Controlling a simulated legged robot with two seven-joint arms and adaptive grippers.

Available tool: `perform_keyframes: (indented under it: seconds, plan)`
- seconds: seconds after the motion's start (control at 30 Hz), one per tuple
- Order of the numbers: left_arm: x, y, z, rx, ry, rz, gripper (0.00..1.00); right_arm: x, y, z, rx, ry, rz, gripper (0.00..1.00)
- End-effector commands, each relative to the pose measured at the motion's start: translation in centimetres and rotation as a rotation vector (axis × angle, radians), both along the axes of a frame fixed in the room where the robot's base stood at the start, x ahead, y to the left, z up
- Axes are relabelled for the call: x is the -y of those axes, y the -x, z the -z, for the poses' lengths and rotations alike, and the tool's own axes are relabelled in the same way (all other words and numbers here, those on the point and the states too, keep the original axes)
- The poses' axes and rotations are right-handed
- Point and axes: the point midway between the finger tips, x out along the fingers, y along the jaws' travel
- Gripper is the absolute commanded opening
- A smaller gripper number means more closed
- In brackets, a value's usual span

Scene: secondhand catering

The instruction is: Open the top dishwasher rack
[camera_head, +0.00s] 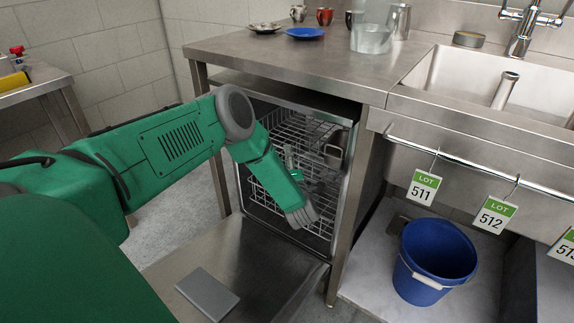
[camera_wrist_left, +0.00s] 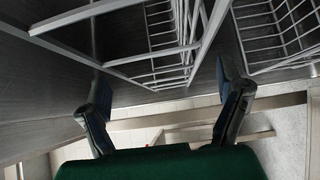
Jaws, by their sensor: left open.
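The dishwasher's door (camera_head: 245,255) is folded down flat. The top rack (camera_head: 283,128), of white wire, shows inside the cavity in the head view, partly behind my left arm. White rack wires also fill the upper part of the left wrist view (camera_wrist_left: 165,45). My left gripper (camera_wrist_left: 160,85) is open, its two dark fingers spread on either side of the wires. No wire is visibly pinched between them. In the head view the fingers are mostly hidden by my forearm, so contact with the rack cannot be told. My right gripper is not in view.
A lower rack (camera_head: 262,205) sits beneath. A steel counter (camera_head: 240,52) runs overhead, with a blue plate (camera_head: 305,33) and cups on it. A blue bucket (camera_head: 436,262) stands on the shelf right of the dishwasher. Lot tags hang from a rail above it.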

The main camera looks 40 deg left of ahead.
Motion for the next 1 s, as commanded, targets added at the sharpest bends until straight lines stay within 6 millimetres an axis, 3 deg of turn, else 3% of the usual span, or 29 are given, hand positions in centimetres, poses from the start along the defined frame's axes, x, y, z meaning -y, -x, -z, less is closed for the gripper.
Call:
perform_keyframes:
  seconds: [0.2, 0.47, 0.53, 0.67, 1.0]
  plan:
    - [-1.29, -0.98, 0.07, -0.001, 0.0, 0.0, 0.86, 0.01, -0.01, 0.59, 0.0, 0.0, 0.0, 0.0]
    - [-1.41, -1.07, 0.02, -0.001, 0.0, 0.0, 0.86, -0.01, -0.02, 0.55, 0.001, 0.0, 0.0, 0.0]
    - [-1.41, -1.06, 0.03, -0.001, 0.0, 0.0, 0.69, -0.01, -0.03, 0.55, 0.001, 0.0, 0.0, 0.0]
    - [-1.41, -1.06, 0.01, -0.001, 0.001, 0.0, 0.23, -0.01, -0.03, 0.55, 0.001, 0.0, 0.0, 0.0]
    - [-1.38, -1.03, -0.03, 0.0, 0.0, 0.0, 0.2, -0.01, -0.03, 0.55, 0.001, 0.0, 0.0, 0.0]
